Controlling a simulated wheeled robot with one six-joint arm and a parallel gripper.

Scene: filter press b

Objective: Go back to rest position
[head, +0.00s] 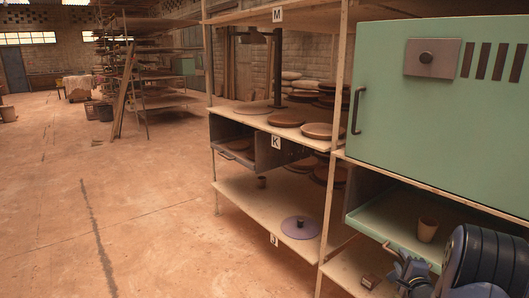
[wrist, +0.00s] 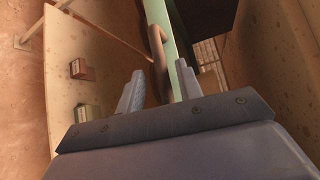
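My gripper (wrist: 170,84) shows in the wrist view with its two grey fingers spread apart. A green panel edge (wrist: 166,22) and a brown curved handle (wrist: 156,48) show in the gap between the fingers, beyond the tips. I see nothing clamped, and I cannot tell whether a finger touches the handle. In the head view my arm is at the lower right, low in front of the pulled-out green tray (head: 378,216); its fingertips are not clear there. A tan cup (head: 427,230) stands upright on that tray.
A green cabinet (head: 450,120) with a dark handle (head: 357,110) sits above the tray. A small brown box (head: 370,281) lies below the tray. The floor at left is free.

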